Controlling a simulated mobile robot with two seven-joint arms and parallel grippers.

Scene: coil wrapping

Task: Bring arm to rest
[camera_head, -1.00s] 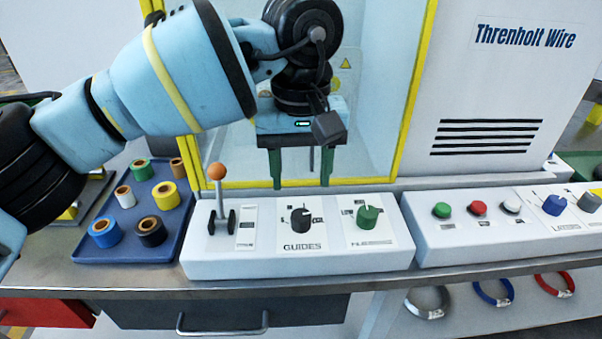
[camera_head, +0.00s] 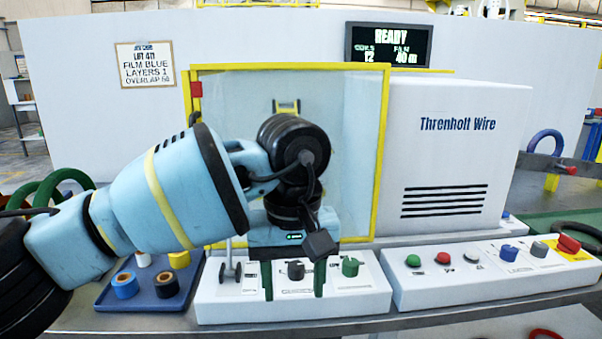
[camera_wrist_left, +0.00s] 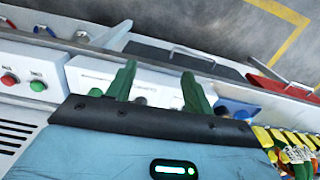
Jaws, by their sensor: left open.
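My left arm comes in from the left in the head view, bent at a black wrist joint, with the gripper pointing down. The left gripper (camera_head: 293,281) is open and empty, its two dark green fingers apart in front of the white guides panel (camera_head: 215,306) with its knobs. In the left wrist view the open fingers (camera_wrist_left: 158,86) show nothing between them but the panel behind. I cannot tell the exact gap between fingertips and panel. My right gripper is in no view.
A blue tray (camera_head: 110,296) with several tape rolls sits left of the panel, partly behind my arm. A yellow-framed glass enclosure (camera_head: 350,150) stands behind. A second button panel (camera_head: 430,285) is at right. The display (camera_head: 388,45) reads READY.

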